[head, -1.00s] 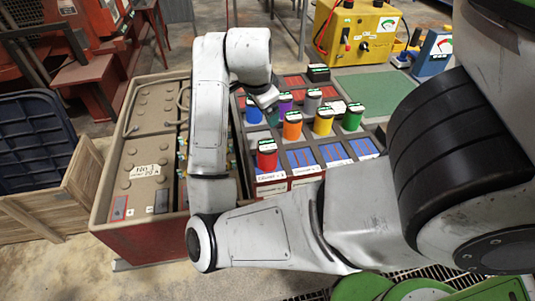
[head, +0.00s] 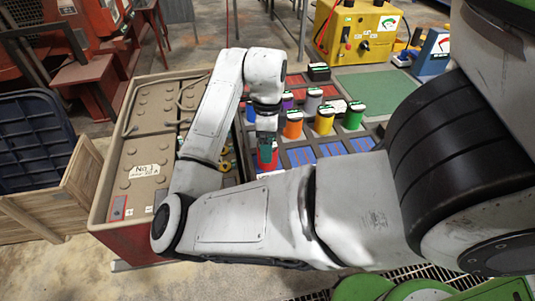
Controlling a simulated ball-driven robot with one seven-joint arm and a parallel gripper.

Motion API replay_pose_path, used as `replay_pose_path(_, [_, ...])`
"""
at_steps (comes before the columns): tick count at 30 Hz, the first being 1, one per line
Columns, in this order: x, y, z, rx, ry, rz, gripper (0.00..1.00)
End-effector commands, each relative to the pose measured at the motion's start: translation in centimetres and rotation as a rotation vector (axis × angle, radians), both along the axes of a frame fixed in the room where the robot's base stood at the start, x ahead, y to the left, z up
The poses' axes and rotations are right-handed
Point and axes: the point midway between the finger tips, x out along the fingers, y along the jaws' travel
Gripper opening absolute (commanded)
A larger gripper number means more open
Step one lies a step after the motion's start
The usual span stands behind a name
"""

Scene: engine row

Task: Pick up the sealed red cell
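The red cell (head: 267,162) stands upright at the near left of the cell rack (head: 300,156). My gripper (head: 266,147) points down at its top, and the fingers hide the cell's upper part. The gripper is small and dark here, so I cannot tell whether its fingers are open or shut, or whether they touch the cell.
An orange cell (head: 293,126), a yellow cell (head: 324,122) and a green cell (head: 353,118) stand close to the right. Purple (head: 287,101) and grey (head: 313,101) cells stand behind. A large battery box (head: 140,165) is left; a yellow unit (head: 357,32) is behind.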

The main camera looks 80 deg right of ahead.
Motion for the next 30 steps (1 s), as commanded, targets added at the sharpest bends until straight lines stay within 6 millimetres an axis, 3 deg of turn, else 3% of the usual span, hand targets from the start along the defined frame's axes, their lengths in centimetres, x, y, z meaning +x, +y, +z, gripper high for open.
replay_pose_path(9, [-0.2, 0.1, -4.2, 0.001, 0.003, 0.003, 0.88])
replay_pose_path(20, [-0.1, 0.1, -4.8, 0.000, 0.000, 0.001, 0.87])
replay_pose_path(30, [-0.1, 0.1, -4.8, 0.000, 0.000, 0.001, 0.55])
